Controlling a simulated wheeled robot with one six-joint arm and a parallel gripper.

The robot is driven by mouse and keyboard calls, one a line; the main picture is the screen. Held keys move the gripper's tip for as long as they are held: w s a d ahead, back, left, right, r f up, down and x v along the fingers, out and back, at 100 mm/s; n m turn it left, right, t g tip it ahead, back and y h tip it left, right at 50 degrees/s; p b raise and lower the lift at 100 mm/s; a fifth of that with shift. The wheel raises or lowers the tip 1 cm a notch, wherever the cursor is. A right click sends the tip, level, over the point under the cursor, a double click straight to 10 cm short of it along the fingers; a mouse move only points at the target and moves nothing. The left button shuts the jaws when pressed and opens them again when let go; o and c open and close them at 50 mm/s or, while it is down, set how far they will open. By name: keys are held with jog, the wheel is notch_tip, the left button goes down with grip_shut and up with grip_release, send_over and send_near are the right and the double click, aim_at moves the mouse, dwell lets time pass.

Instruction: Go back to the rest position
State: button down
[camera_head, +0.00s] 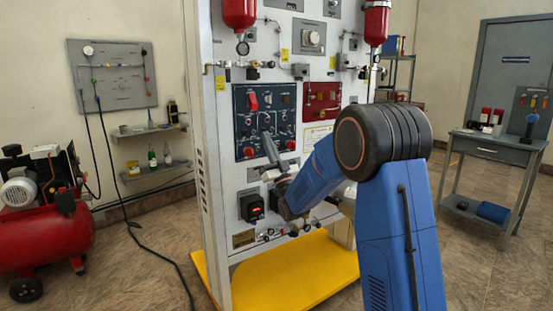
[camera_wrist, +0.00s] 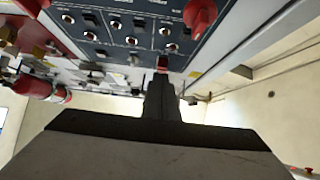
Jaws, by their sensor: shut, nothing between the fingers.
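My gripper (camera_head: 270,145) is in front of the blue switch panel (camera_head: 243,125) on the trainer (camera_head: 225,157). Its fingers look closed together, with nothing seen between them. In the wrist view the closed dark fingers (camera_wrist: 162,82) point up toward the lower edge of the blue panel (camera_wrist: 140,27), with a small red part (camera_wrist: 162,63) at their tip. I cannot tell whether the fingers touch it. My blue arm is bent and stretches from the right toward the trainer.
The yellow base (camera_head: 285,275) of the trainer juts out at floor level. A red compressor (camera_head: 45,230) stands at the left, and a black hose (camera_head: 140,240) runs over the floor. A grey side table (camera_head: 495,147) stands at the right. Floor between trainer and table looks clear.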

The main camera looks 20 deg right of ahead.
jog(key=s+d+f+m+g+h, duration=0.1)
jog(key=s+f+g, duration=0.6)
jog(key=s, duration=1.1)
jog(key=s+d+f+m+g+h, duration=0.1)
jog(key=s+d+f+g+h, duration=0.2)
jog(key=s, duration=1.5)
jog(key=s+d+f+m+g+h, duration=0.1)
jog(key=s+f+g+h, duration=0.3)
jog(key=s+f+g, duration=0.7)
jog(key=s+d+f, duration=0.1)
jog(key=s+f, duration=0.2)
jog(key=s, duration=0.4)
jog(key=shift+m+g+h, duration=0.3)
